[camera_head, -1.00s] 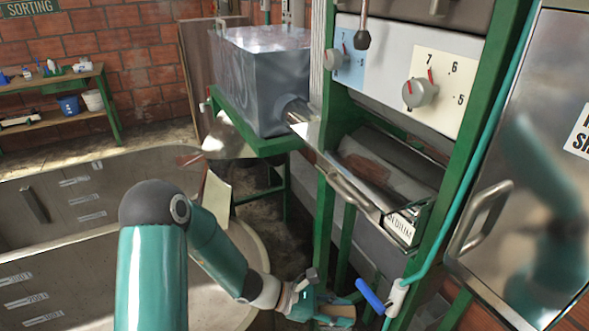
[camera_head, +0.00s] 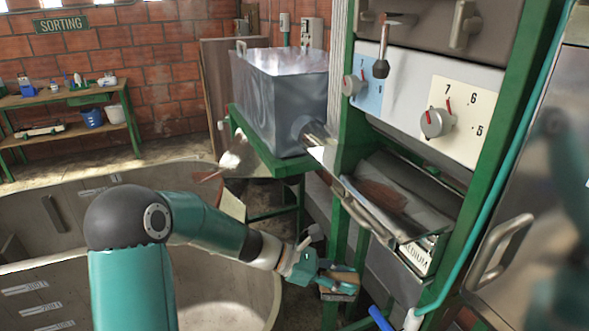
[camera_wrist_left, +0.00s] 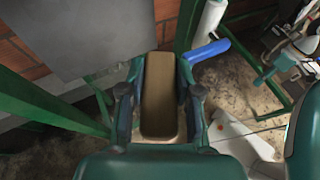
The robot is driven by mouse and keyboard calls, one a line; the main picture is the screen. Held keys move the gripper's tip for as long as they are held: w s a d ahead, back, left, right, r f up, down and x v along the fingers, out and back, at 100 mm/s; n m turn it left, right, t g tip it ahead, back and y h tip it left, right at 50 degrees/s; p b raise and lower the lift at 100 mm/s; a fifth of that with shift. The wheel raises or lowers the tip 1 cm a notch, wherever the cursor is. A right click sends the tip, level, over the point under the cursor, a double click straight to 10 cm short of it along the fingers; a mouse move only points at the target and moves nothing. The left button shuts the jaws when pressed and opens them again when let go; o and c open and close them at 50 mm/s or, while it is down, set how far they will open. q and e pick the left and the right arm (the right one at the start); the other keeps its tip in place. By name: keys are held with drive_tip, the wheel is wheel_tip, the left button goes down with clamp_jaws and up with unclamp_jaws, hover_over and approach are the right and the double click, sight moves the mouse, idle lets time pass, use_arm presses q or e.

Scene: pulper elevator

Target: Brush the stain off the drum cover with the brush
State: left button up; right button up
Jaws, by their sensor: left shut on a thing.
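The drum cover (camera_head: 432,193) is a curved grey metal sheet low on the machine, below the knob panel. A reddish-brown stain (camera_head: 378,194) shows on its left part. My left gripper (camera_head: 338,283) is shut on the brush (camera_head: 343,276), a brown wooden block with bristles below it. The brush is below and left of the drum cover, apart from it. In the left wrist view, the brush block (camera_wrist_left: 159,105) sits between both fingers; its bristles are hidden there. My right gripper is not in view.
A metal handle (camera_head: 368,211) runs along the front of the drum cover. A green post (camera_head: 331,255) stands beside the brush, and a blue lever (camera_head: 381,318) is below right. A grey metal tank (camera_head: 282,100) is behind. A large round vat (camera_head: 255,285) fills the lower left.

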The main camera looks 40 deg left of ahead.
use_arm(q)
drive_tip(key=s+a+r+n+t+y+p, duration=0.1)
drive_tip(key=s+a+r, duration=0.1)
drive_tip(key=r, duration=0.8)
drive_tip(key=s+a+r+n+t+y+p, duration=0.1)
drive_tip(key=s+a+r, duration=0.15)
drive_tip(key=r, duration=0.85)
drive_tip(key=s+a+r+n+y+p, duration=0.1)
drive_tip(key=s+a+r+n, duration=0.15)
drive_tip(key=r, duration=0.75)
drive_tip(key=shift+m, duration=0.45)
drive_tip(key=shift+w+d+f+p, duration=0.1)
drive_tip(key=shift+w+d+f, duration=0.15)
drive_tip(key=shift+w+d, duration=0.95)
drive_tip(key=shift+w+d+f+p, duration=0.15)
drive_tip(key=shift+w+d+f, duration=0.15)
drive_tip(key=shift+w, duration=1.75)
drive_tip(key=shift+w+d+f+p, duration=0.15)
drive_tip(key=shift+w+d, duration=0.65)
drive_tip(key=shift+w, duration=0.8)
hover_over(373, 181)
drive_tip(key=shift+f, duration=0.8)
drive_tip(key=shift+f+b, duration=0.55)
drive_tip(key=shift+f, duration=0.05)
